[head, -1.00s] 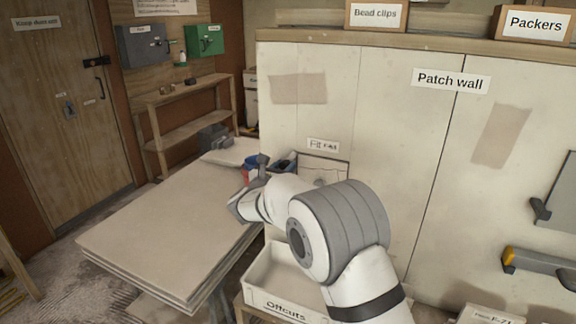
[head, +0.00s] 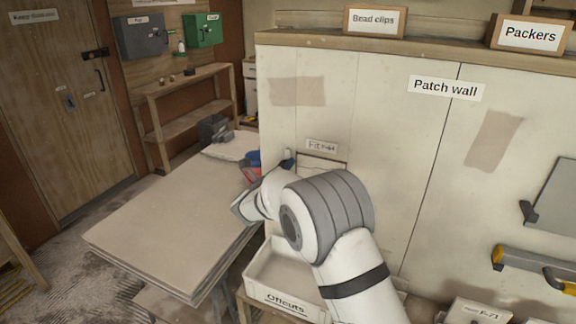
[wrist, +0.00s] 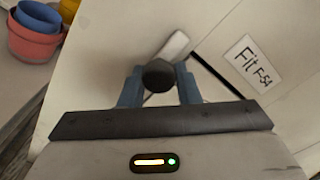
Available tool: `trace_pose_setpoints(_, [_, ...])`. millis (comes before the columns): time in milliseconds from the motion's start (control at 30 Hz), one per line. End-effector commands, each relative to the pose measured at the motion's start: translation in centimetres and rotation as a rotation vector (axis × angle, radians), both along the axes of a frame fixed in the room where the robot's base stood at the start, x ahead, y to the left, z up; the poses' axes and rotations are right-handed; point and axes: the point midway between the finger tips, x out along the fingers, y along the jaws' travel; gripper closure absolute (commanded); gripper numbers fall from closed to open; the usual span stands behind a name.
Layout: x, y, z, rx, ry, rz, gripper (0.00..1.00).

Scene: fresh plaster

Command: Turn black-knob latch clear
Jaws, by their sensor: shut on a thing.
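The black knob (wrist: 159,75) shows in the middle of the wrist view, between the blue fingers of my gripper (wrist: 159,86). The fingers are shut on it, one on each side. A pale latch bar (wrist: 175,46) extends from behind the knob up and to the right, at a slant. The bar's lower end is hidden by the knob.
A "Fit F-54" label (wrist: 247,63) is right of the latch, across a dark panel seam. Nested tubs (wrist: 34,32) stand at upper left. In the head view, stacked boards (head: 165,225) lie left of my arm and an Offcuts box (head: 285,303) sits below it.

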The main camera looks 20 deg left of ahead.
Motion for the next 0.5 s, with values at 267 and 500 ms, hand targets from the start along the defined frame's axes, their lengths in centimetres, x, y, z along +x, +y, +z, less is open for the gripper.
trace_pose_setpoints(267, [-0.07, 0.35, 0.33, -0.037, -0.001, 0.009, 0.93])
trace_pose_setpoints(500, [-0.06, 0.43, 0.48, -0.037, -0.004, 0.011, 0.93])
